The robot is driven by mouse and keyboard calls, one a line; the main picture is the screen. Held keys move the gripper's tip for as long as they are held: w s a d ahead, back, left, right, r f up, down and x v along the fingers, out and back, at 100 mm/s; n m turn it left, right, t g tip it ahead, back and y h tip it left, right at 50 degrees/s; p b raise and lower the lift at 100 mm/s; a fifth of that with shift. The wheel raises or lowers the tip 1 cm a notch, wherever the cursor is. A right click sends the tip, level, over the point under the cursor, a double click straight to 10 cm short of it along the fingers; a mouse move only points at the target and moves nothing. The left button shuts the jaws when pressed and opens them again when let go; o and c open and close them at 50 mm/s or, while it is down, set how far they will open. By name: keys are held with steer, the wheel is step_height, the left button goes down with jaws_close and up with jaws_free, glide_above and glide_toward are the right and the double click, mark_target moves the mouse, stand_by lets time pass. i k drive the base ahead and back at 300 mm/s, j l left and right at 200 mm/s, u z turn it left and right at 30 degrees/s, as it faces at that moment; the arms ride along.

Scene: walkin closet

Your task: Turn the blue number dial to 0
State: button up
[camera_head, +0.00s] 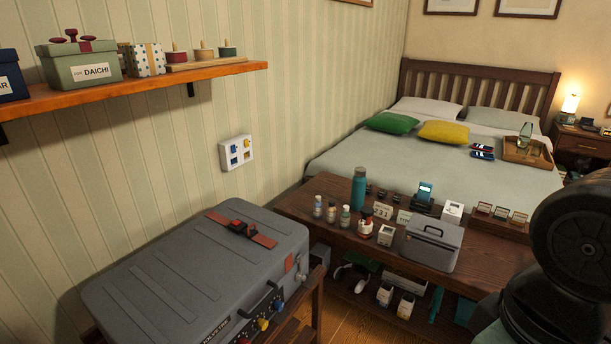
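A grey suitcase (190,268) lies on a wooden stand at the lower left, its front side facing lower right. On that front side are a small blue dial (279,304), a yellow dial (263,324) and a black handle. The numbers on the dials are too small to read, so the blue dial's setting cannot be told. Dark parts of my arm fill the right edge of the picture, well away from the suitcase. My gripper's fingertips are not in view.
A wooden bench (300,204) with a teal bottle (358,189), jars and a grey box (433,243) stands right of the suitcase. A wall panel (236,152) with small blue parts and a shelf (150,88) are above. A bed (340,160) is behind.

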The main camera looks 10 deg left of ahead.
mark_target(277, 306)
steer(key=u, duration=1.3)
steer(key=z, duration=0.4)
